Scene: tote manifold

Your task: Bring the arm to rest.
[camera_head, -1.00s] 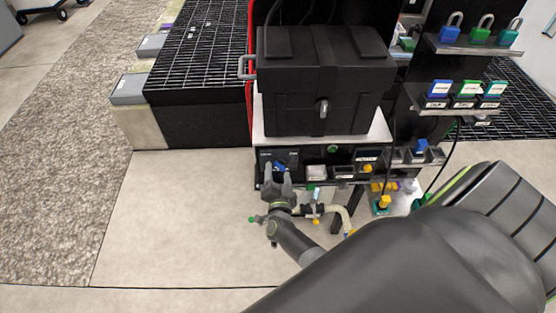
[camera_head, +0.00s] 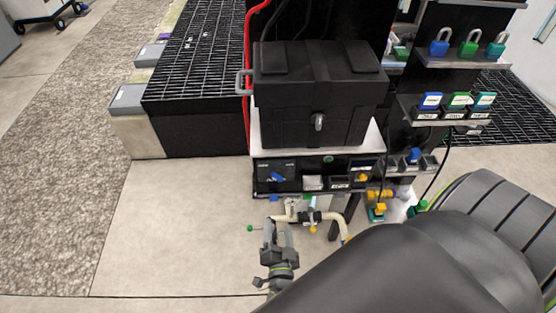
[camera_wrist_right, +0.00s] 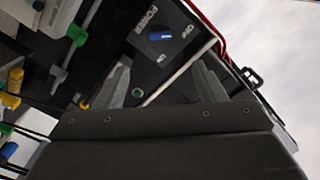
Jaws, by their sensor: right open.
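My right gripper (camera_head: 278,228) is open and empty. It is in front of and below the black panel (camera_head: 305,160) under the toolbox, near the pale pipe with valves. Its two fingers also show spread apart in the right wrist view (camera_wrist_right: 162,78). Beyond them is a panel marked POWER with a blue switch handle (camera_wrist_right: 160,37), which lies clear of the fingers. The same blue handle (camera_head: 277,177) sits tilted on the panel in the head view. My right arm comes in from the lower right and hides part of the floor. My left gripper is not in view.
A black toolbox (camera_head: 318,100) stands on the shelf above the panel. Padlocks (camera_head: 469,45) and small labelled bins stand on shelves at the right. A pipe (camera_head: 330,217) with a green-tipped valve is close by the gripper. The floor (camera_head: 170,230) to the left is clear.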

